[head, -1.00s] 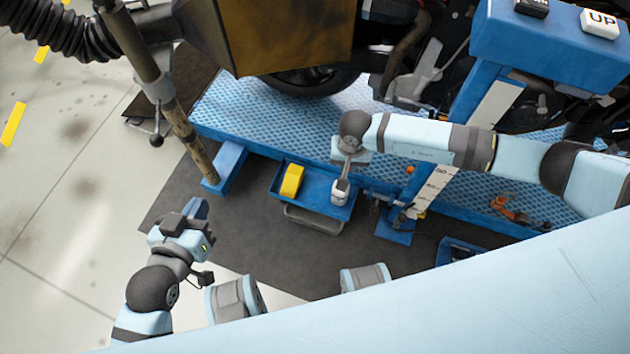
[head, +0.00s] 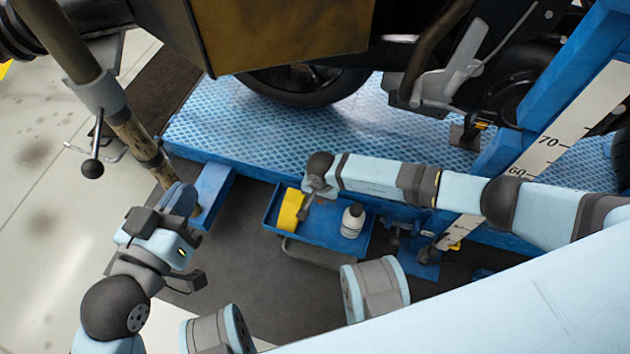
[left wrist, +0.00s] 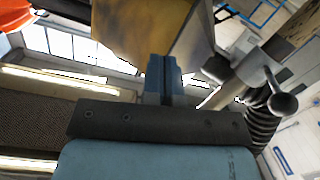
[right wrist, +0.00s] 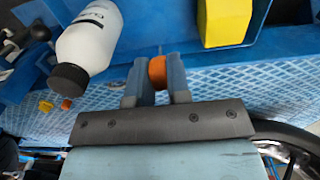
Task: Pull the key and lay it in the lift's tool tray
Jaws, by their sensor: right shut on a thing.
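My right gripper (head: 304,208) hangs over the blue tool tray (head: 322,238), between a yellow object (head: 290,212) and a white bottle (head: 352,221). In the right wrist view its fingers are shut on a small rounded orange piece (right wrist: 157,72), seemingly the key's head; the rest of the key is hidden. The tray shows beyond the fingertips, and I cannot tell how high above it they are. My left gripper (head: 183,198) is away to the left over the floor. Its fingers (left wrist: 160,78) look shut together and empty.
The blue lift platform (head: 300,140) with the motorcycle's wheel (head: 303,84) lies behind the tray. A blue post with a scale (head: 560,135) stands to the right. A pole with a knobbed clamp (head: 112,98) is close to my left gripper.

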